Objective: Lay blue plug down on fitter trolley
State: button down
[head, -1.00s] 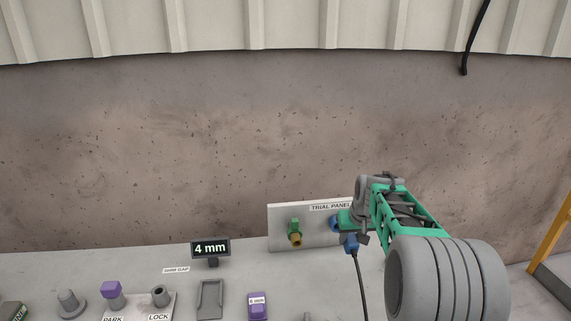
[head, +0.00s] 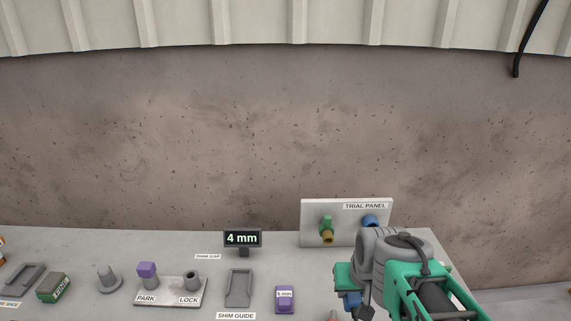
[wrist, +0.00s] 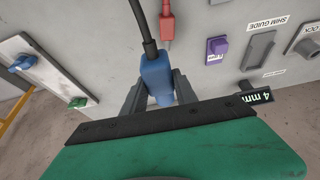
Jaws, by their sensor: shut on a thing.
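My gripper (wrist: 156,92) is shut on the blue plug (wrist: 157,72), with one dark finger on each side of it. A black cable (wrist: 143,28) runs from the plug's far end. In the head view the plug (head: 352,300) shows just below my green and grey wrist, in front of the trial panel and apart from it. My arm hides part of the bench there. I cannot make out a surface that is clearly the fitter trolley.
The trial panel (head: 314,212) carries a blue socket (head: 370,220) and a green fitting (head: 326,222). A purple shim (head: 285,300), the shim guide (head: 239,288) and the 4 mm display (head: 243,239) stand to the left. A red connector (wrist: 167,30) lies near the plug.

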jog(key=shift+a+r, duration=0.1)
jog(key=shift+a, duration=0.25)
jog(key=shift+d+r, duration=0.15)
jog(key=shift+d, duration=0.15)
jog(key=s+d+f+m+h+p, duration=0.1)
jog(key=s+d+f+m+p, duration=0.15)
jog(key=d, duration=0.35)
jog(key=s+d+f+m+p, duration=0.1)
jog(key=d+f+p, duration=0.15)
jog(key=d, duration=0.35)
jog(key=w+f+n+b, duration=0.1)
jog(key=f+b, duration=0.1)
jog(key=w+f+n+g+b, duration=0.1)
jog(key=f, duration=0.2)
jog(key=w+d+f+n+b, duration=0.1)
jog(key=w+f+b, duration=0.1)
jog(key=f, duration=0.1)
jog(key=shift+f+y+b, duration=0.2)
jog(key=shift+y+b, duration=0.1)
jog(key=shift+y, duration=0.1)
jog(key=shift+f+b, duration=0.45)
jog(key=shift+f, duration=0.15)
jog(key=c, duration=0.9)
grip_release()
